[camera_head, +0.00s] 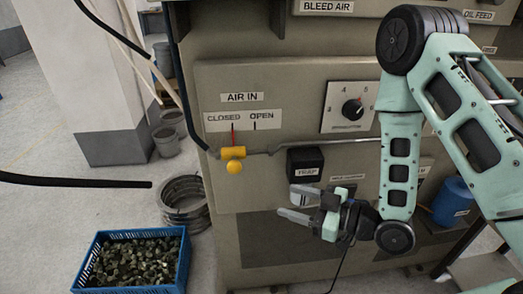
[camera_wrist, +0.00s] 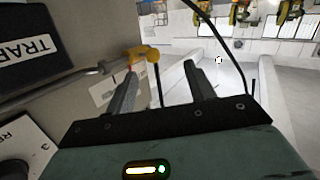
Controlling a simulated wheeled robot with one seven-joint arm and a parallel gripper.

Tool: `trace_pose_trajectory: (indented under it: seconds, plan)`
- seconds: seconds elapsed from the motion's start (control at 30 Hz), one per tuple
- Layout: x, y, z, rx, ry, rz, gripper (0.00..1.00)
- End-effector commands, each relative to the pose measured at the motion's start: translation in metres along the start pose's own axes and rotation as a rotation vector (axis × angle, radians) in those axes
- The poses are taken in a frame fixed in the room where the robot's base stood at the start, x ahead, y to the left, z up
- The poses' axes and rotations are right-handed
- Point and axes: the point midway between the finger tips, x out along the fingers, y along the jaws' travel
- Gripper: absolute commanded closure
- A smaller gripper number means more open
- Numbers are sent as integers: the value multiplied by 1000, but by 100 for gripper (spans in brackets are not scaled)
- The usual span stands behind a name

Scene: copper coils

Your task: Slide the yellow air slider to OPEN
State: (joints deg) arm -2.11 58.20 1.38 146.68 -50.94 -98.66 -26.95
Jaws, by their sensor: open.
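The yellow air slider (camera_head: 232,153) sits on a horizontal pipe on the machine's front. It is under the CLOSED end of its label plate (camera_head: 243,120), in line with the red mark and left of the OPEN mark. A round yellow knob (camera_head: 234,167) hangs below it. My gripper (camera_head: 287,202) is open and empty, to the right of and lower than the slider, pointing left. In the wrist view the slider (camera_wrist: 142,54) shows beyond the fingers (camera_wrist: 160,72), nearer the left finger, apart from them as far as I can tell.
A black box (camera_head: 305,163) sticks out just above my gripper. The pipe (camera_head: 340,141) runs right of the slider. A dial (camera_head: 352,109) is higher up. A blue crate (camera_head: 88,273) of dark pieces and a coil (camera_head: 184,200) stand on the floor at left.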

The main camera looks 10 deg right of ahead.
Motion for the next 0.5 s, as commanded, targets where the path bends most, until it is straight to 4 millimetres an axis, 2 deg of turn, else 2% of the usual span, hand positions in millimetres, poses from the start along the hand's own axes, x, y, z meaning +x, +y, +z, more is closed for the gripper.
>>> trace_pose_trajectory:
  seconds: [0.1,0.23,0.37,0.5]
  plan:
    - [-12,4,-12,24,72,30,46]
    - [-14,6,-15,30,106,41,46]
    - [-4,6,-13,25,111,41,46]
    - [15,6,-14,24,112,41,46]
